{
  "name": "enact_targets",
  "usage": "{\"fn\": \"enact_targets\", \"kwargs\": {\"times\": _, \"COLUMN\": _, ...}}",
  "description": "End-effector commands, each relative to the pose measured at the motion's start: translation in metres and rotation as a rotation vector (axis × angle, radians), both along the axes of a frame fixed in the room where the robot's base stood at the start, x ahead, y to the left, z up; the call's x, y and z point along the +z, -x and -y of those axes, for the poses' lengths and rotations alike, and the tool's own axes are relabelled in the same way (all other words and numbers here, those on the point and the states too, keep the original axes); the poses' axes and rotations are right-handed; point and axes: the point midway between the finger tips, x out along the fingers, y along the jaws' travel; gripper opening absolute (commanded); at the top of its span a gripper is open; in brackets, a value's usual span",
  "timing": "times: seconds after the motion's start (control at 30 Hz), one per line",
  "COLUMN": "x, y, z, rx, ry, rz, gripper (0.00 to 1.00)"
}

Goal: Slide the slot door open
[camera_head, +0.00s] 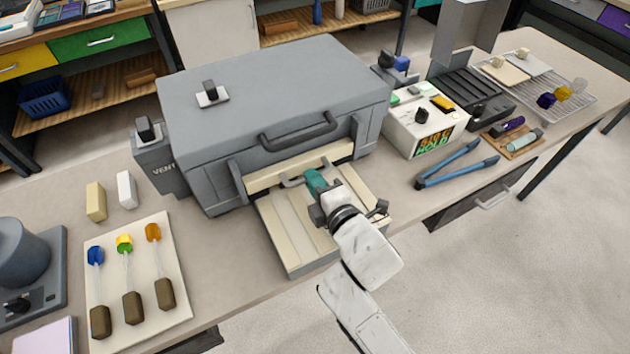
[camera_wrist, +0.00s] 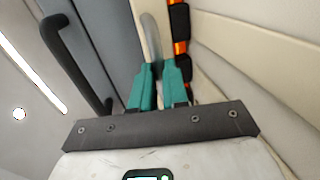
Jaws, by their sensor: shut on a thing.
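The grey kiln-like box (camera_head: 270,85) stands on the bench with a cream slot door (camera_head: 262,179) low on its front. The door carries a small grey bar handle (camera_head: 291,182). My gripper (camera_head: 315,180), with teal fingers, is at the right part of this handle. In the wrist view, the teal fingers (camera_wrist: 157,82) are closed around the grey handle (camera_wrist: 150,38). Beside the door, an orange glowing strip with dark blocks (camera_wrist: 180,47) shows through a gap. My fingers hide part of the handle and door.
A cream-topped ledge (camera_head: 283,225) juts out below the door. A dark lid handle (camera_head: 298,132) sits above. A tray (camera_head: 140,270) with several tipped rods lies left. A control box (camera_head: 425,122) and blue tongs (camera_head: 456,165) lie right.

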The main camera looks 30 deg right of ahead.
Motion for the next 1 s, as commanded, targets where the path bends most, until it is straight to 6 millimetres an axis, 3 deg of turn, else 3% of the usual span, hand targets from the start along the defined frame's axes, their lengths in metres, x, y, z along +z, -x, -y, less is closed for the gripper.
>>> {"fn": "enact_targets", "kwargs": {"times": 0.33, "x": 0.043, "y": 0.000, "z": 0.000, "rx": 0.000, "ry": 0.001, "rz": 0.004, "gripper": 0.00}}
{"fn": "enact_targets", "kwargs": {"times": 0.73, "x": 0.045, "y": 0.000, "z": 0.000, "rx": 0.000, "ry": 0.001, "rz": 0.005, "gripper": 0.00}}
{"fn": "enact_targets", "kwargs": {"times": 0.77, "x": 0.045, "y": 0.000, "z": 0.000, "rx": 0.000, "ry": 0.001, "rz": 0.004, "gripper": 0.17}}
{"fn": "enact_targets", "kwargs": {"times": 1.0, "x": 0.045, "y": 0.000, "z": 0.000, "rx": 0.000, "ry": 0.000, "rz": 0.003, "gripper": 0.40}}
